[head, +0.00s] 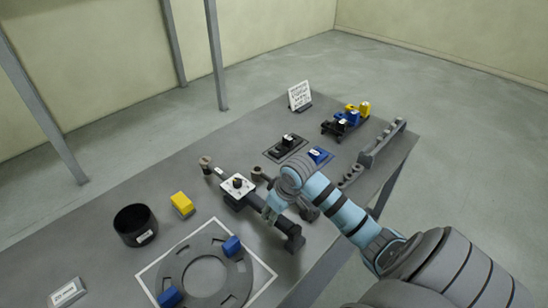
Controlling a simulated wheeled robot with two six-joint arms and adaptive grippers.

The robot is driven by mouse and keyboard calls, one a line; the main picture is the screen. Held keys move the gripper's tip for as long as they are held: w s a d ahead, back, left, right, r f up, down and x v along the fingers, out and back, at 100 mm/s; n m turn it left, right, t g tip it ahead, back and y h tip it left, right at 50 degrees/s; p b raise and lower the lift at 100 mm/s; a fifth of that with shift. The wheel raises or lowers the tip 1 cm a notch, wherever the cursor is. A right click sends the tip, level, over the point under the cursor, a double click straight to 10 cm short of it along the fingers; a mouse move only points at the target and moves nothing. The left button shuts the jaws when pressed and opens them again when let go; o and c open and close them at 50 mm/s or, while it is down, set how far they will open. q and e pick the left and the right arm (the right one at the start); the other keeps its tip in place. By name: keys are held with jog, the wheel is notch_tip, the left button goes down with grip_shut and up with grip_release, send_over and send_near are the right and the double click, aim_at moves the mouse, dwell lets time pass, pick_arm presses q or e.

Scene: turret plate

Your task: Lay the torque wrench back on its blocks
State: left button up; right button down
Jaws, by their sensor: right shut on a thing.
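My right gripper (269,211) reaches in from the right, low over the middle of the table, and is shut on a long dark bar-like tool, which looks like the torque wrench (284,227). Its thick dark end points toward the table's front edge. My gripper and wrist hide part of it. A white square plate with a dark knob (237,185) lies along the same line, beyond the gripper. A brownish round end (205,161) shows farther left, and another (258,172) just behind my wrist. I cannot tell which parts are the wrench's blocks, or whether the wrench touches them. My left gripper is out of view.
A slotted grey ring plate (205,288) with blue blocks lies front left. Beside it are a black cup (135,225) and a yellow block (182,204). Dark trays (286,149), a sign (299,96) and a grey rail (382,143) stand toward the far right.

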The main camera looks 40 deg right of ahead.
jog(key=shift+f, duration=0.3)
dwell(0.4)
jog(key=shift+f, duration=0.6)
dwell(0.6)
jog(key=c, duration=1.3)
grip_release()
jog(key=shift+o, duration=0.6)
jog(key=shift+s, duration=0.1)
jog(key=shift+r, duration=3.5)
